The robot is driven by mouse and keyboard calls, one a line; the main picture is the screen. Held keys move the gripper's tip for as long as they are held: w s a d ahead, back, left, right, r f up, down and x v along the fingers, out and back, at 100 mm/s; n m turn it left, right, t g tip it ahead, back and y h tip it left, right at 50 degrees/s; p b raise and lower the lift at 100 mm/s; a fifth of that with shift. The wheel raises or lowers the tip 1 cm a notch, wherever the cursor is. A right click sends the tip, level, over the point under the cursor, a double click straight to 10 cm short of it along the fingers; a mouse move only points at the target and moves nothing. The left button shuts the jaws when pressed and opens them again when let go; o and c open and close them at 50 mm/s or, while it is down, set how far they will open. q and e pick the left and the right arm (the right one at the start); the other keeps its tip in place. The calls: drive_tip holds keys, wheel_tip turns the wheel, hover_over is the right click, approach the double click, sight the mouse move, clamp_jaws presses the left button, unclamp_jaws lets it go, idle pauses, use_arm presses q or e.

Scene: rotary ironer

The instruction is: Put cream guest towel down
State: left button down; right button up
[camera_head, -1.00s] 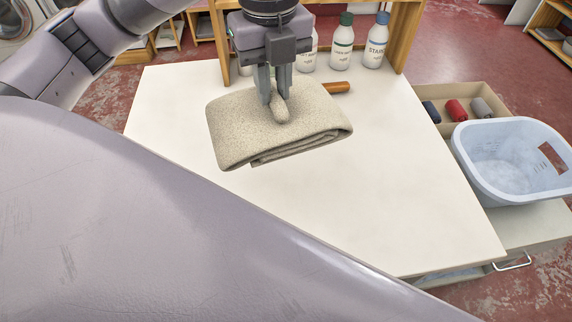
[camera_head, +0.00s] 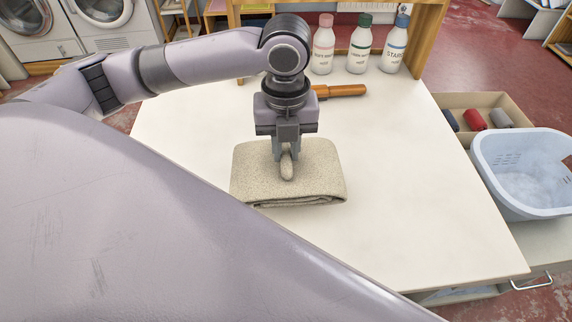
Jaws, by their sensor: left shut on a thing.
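The cream guest towel (camera_head: 258,182) is a folded, speckled beige cloth at the middle of the white tabletop (camera_head: 420,210). It looks level and appears to rest on the tabletop, though a small gap beneath it cannot be ruled out. My left gripper (camera_head: 286,165) points down onto the towel's top and is shut on a pinched fold of it. The fold bulges toward me between the fingers. My right gripper is not in view.
Behind the towel lies an orange-brown wooden handle (camera_head: 343,91). Bottles with pink (camera_head: 323,45), green (camera_head: 360,45) and blue (camera_head: 395,45) caps stand at the back by a wooden frame. A pale blue basket (camera_head: 525,185) is at the right. The tabletop's right and front are clear.

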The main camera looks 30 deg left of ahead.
sight(286, 164)
use_arm(q)
wheel_tip(286, 164, down, 5)
drive_tip(key=shift+r+b, duration=0.1)
drive_tip(key=shift+b, duration=0.3)
drive_tip(key=c, duration=1)
unclamp_jaws()
